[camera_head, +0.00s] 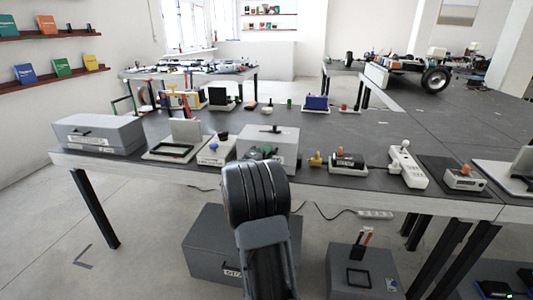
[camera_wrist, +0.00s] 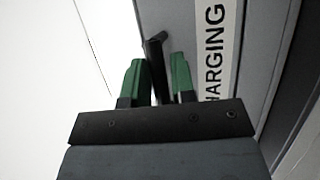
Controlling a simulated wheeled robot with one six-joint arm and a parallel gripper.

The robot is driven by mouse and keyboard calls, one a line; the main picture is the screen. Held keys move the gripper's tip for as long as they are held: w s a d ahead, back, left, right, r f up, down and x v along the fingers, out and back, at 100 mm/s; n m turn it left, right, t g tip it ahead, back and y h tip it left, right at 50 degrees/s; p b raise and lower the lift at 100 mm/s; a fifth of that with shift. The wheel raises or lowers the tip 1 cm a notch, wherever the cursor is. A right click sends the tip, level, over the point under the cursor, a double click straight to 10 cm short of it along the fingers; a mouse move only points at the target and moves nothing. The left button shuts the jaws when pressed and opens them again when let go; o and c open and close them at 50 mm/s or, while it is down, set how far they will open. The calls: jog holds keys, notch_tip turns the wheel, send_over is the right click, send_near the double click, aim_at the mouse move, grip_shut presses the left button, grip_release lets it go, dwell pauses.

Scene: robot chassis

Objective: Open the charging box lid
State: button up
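The charging box (camera_head: 285,150) is a light grey box near the front edge of the long table, with a black handle piece (camera_head: 270,129) on top. Its lid looks shut. In the wrist view, a white label reading "CHARGING" (camera_wrist: 218,60) runs up its grey face (camera_wrist: 180,30). A dark handle (camera_wrist: 153,50) stands out between my gripper's two green fingers (camera_wrist: 157,80). The fingers are apart, and I cannot tell whether they touch the handle. In the head view, my gripper (camera_head: 260,152) is in front of the box; my black wrist hides part of its front.
A larger grey case (camera_head: 100,133) and an open-lidded tray (camera_head: 174,139) stand to the left. A small labelled box (camera_head: 216,150) is just left of the charging box. Grey boxes sit below the table.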

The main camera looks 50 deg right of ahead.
grip_shut()
dwell(0.3)
